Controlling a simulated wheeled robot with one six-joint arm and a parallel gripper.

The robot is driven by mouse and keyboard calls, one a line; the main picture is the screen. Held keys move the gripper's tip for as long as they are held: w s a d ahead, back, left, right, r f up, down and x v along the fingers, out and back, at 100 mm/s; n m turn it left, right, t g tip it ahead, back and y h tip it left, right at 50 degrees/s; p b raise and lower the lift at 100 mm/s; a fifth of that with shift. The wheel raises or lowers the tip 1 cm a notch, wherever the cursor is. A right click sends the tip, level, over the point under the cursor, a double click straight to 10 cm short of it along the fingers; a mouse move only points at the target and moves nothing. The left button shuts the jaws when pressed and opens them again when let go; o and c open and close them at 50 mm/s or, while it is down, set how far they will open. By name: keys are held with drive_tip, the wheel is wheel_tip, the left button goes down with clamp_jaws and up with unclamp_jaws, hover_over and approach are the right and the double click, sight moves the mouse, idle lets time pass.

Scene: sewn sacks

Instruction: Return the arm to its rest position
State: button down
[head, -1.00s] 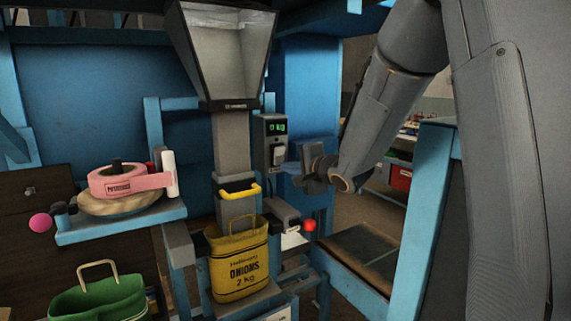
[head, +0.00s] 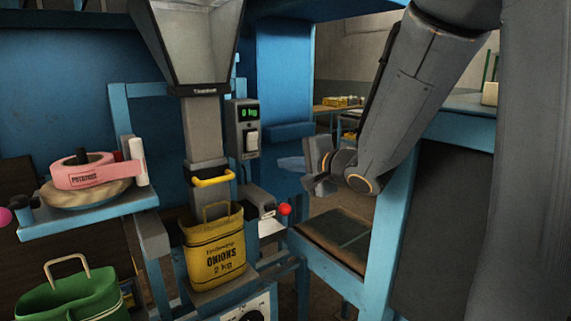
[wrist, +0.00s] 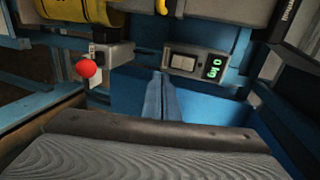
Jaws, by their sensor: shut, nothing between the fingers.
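My gripper (head: 292,163) is at the end of my grey arm, right of the filling machine in the head view. Its fingers are shut and empty, and point left toward the machine. In the wrist view the closed fingers (wrist: 160,98) show at the middle, pointing toward the scale box (wrist: 197,62). They look apart from everything around them. My arm comes in from the upper right of the head view.
A yellow onion sack (head: 215,250) hangs under the hopper (head: 190,45). The display box (head: 245,128) reads 0 kg. A red knob (head: 285,209) sits below my gripper. A pink tape roll (head: 84,172) and green sack (head: 72,295) are left. A blue-framed bench (head: 390,235) stands right.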

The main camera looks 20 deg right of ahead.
drive_tip(key=s+d+f+n+g+h+b, duration=0.1)
drive_tip(key=s+d+f+n+g+h, duration=0.15)
drive_tip(key=f, duration=0.45)
drive_tip(key=s+d+f+n+g+h, duration=0.1)
drive_tip(key=s+f+n+g+h, duration=0.25)
drive_tip(key=f, duration=0.35)
drive_tip(key=s+a+f+n+g, duration=0.2)
drive_tip(key=s+f+n+g, duration=0.1)
drive_tip(key=s, duration=0.5)
drive_tip(key=s+a+f+n+g+b, duration=0.1)
drive_tip(key=s+a+f+n+g, duration=0.1)
drive_tip(key=s+f, duration=0.5)
drive_tip(key=s+n+g, duration=0.1)
drive_tip(key=s+n, duration=0.1)
drive_tip(key=shift+s+n+g+y, duration=0.2)
drive_tip(key=shift+n+g+y, duration=0.1)
drive_tip(key=shift+n+g, duration=0.1)
